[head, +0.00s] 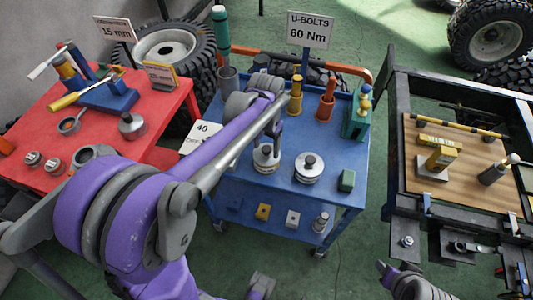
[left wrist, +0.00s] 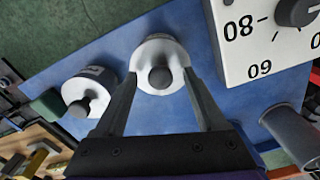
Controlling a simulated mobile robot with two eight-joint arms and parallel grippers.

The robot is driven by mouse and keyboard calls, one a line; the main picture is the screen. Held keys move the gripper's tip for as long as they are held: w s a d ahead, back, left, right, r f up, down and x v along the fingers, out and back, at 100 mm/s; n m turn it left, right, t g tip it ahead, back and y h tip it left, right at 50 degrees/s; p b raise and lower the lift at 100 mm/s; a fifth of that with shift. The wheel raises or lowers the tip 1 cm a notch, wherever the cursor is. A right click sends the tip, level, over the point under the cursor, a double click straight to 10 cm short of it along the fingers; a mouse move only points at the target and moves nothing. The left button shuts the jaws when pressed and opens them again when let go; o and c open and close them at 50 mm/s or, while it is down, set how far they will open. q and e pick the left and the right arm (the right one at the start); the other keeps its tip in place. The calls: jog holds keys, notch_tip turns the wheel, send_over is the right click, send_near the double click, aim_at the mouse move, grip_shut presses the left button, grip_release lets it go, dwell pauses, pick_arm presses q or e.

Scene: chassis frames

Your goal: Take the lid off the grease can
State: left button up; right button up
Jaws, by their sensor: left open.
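Two pale, round lidded cans with dark knobs stand on the blue cart (head: 335,145); I cannot tell by label which is the grease can. My left gripper (head: 272,135) is over the left can (head: 266,160). In the left wrist view, its open fingers (left wrist: 168,95) lie on either side of this can's lid and knob (left wrist: 160,77); contact is not clear. The right can (head: 309,168) stands apart, and it also shows in the left wrist view (left wrist: 86,95). Both lids are on. What may be my right gripper (head: 388,270) shows at the bottom edge, its jaws unclear.
A green block (head: 347,181) sits right of the cans. Yellow (head: 296,95) and orange (head: 326,100) upright pieces stand behind them. A white dial panel (left wrist: 270,40) is close to the left gripper. A red bench (head: 90,120) is left, a wooden-topped bench (head: 465,160) right.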

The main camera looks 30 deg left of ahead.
pick_arm(q)
grip_shut()
jog(key=shift+r, duration=0.1)
dwell(0.3)
